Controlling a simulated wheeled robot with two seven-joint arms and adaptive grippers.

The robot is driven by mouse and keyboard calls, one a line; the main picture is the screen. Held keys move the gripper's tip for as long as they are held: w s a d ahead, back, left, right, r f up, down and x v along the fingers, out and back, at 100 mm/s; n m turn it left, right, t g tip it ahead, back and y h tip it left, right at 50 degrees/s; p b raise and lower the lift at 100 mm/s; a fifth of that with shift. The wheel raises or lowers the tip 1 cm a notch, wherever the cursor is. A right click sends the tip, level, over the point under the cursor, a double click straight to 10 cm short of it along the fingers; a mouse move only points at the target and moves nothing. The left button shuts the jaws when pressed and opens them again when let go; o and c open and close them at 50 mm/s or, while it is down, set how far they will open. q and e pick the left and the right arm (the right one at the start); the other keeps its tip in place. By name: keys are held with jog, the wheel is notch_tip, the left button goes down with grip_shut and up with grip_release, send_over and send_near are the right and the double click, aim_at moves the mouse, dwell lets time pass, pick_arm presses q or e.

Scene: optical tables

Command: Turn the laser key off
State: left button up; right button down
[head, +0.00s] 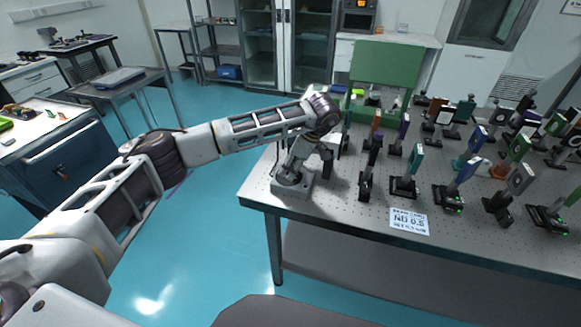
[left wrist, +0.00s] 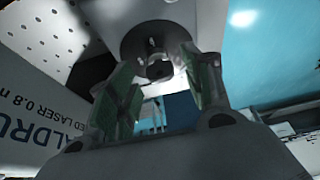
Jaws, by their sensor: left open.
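A small light grey box (head: 292,187) sits on the near left corner of the optical table, under my left gripper (head: 296,165). In the left wrist view, a round black key switch (left wrist: 135,42) with a small key (left wrist: 158,68) is on a pale face. The key lies between the two green-padded fingers of my left gripper (left wrist: 160,75), which are apart. Whether either finger touches the key cannot be told. A pale panel with laser lettering (left wrist: 40,110) fills the left side of that view. My right gripper is in neither view.
The optical table (head: 330,205) carries several mounted optics (head: 405,180) to the right of the box. A printed ND 0.5 card (head: 409,221) lies near its front edge. A green panel (head: 385,68) stands behind. The blue floor at left is open.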

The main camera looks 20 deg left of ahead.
pick_arm(q)
jog(key=v, duration=1.1)
jog(key=shift+r, duration=0.15)
jog(key=shift+d, duration=0.15)
dwell(0.4)
